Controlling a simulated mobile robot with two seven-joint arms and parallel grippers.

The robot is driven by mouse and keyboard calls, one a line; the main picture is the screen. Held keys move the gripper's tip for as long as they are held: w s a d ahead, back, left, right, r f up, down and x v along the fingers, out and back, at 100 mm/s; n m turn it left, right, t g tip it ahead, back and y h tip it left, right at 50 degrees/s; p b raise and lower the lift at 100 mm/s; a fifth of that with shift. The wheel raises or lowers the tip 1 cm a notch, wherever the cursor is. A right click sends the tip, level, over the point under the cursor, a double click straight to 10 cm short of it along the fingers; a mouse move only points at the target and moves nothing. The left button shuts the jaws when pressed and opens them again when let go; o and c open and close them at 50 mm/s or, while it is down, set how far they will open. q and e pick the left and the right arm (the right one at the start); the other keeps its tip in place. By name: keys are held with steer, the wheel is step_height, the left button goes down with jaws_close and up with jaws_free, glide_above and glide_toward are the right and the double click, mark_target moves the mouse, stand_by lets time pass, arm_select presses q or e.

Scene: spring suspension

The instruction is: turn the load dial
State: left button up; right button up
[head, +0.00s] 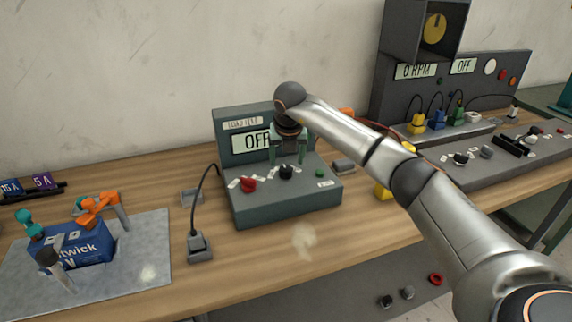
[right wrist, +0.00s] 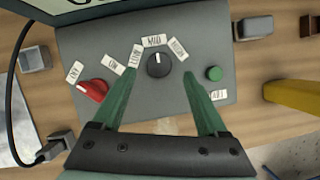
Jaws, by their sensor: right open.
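The load tester (head: 290,200) is a grey-green box on the wooden bench, with a display reading OFF in the head view. Its black load dial (head: 286,171) is on the sloped panel; in the right wrist view the dial (right wrist: 159,64) has a white pointer mark and labels around it, MID among them. A red knob (right wrist: 92,90) is to its left and a green button (right wrist: 214,73) to its right. My right gripper (head: 287,158) is above the panel, its green fingers (right wrist: 162,83) open and apart, with the dial between and just beyond their tips. My left gripper is out of view.
A black cable runs to a grey plug block (head: 200,247) left of the tester. A blue battery (head: 75,247) with clamps sits on a metal sheet at left. A larger console (head: 480,140) stands at right. The bench front before the tester is clear.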

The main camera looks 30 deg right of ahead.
mark_target(286, 168)
steer(key=shift+x, duration=2.05)
steer(key=shift+c, duration=0.3)
jaws_close()
